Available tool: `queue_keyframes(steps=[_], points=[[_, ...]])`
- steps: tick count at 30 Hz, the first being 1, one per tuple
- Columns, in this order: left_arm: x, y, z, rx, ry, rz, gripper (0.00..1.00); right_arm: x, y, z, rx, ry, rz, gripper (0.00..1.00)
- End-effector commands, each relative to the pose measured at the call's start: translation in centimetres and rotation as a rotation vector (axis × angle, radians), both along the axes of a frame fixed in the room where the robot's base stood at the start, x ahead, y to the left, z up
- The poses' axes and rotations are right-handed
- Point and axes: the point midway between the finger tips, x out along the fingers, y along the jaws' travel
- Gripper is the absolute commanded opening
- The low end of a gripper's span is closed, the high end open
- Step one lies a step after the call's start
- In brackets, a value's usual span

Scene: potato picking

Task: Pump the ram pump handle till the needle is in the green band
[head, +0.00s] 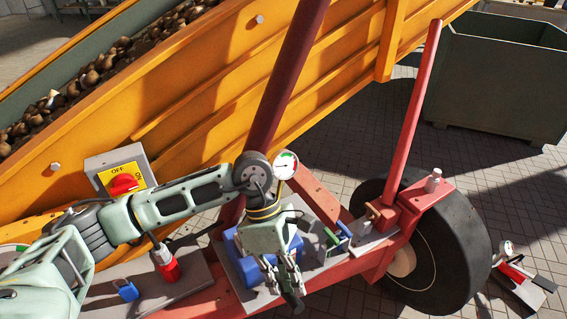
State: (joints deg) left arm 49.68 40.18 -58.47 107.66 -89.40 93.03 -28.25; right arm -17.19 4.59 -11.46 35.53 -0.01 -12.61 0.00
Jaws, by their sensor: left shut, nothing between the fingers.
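The round white pressure gauge (285,165) stands just behind my left wrist. A green band shows on its dial, but the needle is too small to read surely. A blue block (240,268), apparently the pump body, sits on the red frame, partly hidden by my gripper. My left gripper (290,284) points down in front of it, with its fingers shut. A dark rod end (294,304), possibly the pump handle's grip, shows just below the fingertips. I cannot tell whether they touch it. My right gripper is not in view.
An orange conveyor (220,95) carrying potatoes crosses behind. A tall red bar (415,110) rises beside the wheel (455,245). A green crate (495,75) stands back right.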

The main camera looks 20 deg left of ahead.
Motion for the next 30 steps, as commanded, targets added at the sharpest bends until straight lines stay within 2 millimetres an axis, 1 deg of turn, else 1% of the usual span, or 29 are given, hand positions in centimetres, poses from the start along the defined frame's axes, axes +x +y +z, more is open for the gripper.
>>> queue_keyframes(steps=[1,3,16,21,30], points=[[0.2,0.1,0.6,0.000,-0.001,0.001,0.00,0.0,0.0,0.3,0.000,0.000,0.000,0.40],[0.3,0.3,1.2,-0.001,-0.002,0.001,0.00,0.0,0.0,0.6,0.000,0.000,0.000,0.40],[1.2,1.3,4.6,0.000,-0.001,0.001,0.00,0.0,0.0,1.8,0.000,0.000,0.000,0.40],[1.3,1.5,5.0,0.000,0.001,0.000,0.00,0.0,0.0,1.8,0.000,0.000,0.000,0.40],[1.3,1.4,4.9,-0.001,0.000,0.000,0.00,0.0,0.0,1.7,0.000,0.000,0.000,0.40]])
